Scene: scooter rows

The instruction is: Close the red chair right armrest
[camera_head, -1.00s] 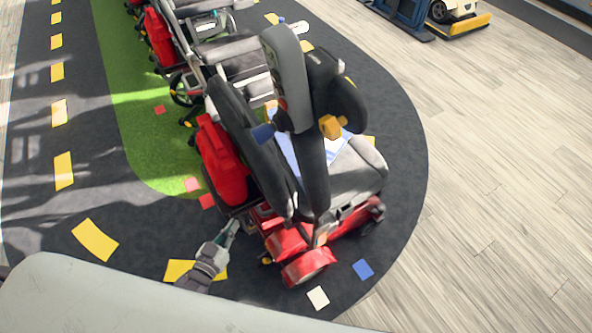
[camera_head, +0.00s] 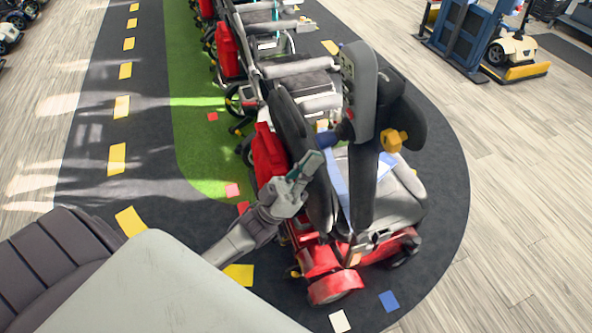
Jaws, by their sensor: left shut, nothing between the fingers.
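The red chair is a scooter with a red base (camera_head: 335,285), a red pack (camera_head: 269,152) on its left side, and dark padded parts. A long dark pad (camera_head: 299,145) stands steeply tilted at its left. A taller grey-and-black upright piece (camera_head: 361,100) rises in the middle; I cannot tell for certain which part is the right armrest. My left gripper (camera_head: 312,166) is shut and empty. Its fingertips overlap the long dark pad in the picture; I cannot tell whether they touch it. My right gripper is not in view.
More scooters (camera_head: 285,60) stand in a row behind, on and beside a green strip (camera_head: 197,150). A yellow knob (camera_head: 394,140) sticks out beside the upright piece. Blue equipment (camera_head: 462,35) stands far right. The wooden floor (camera_head: 520,190) at right is clear.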

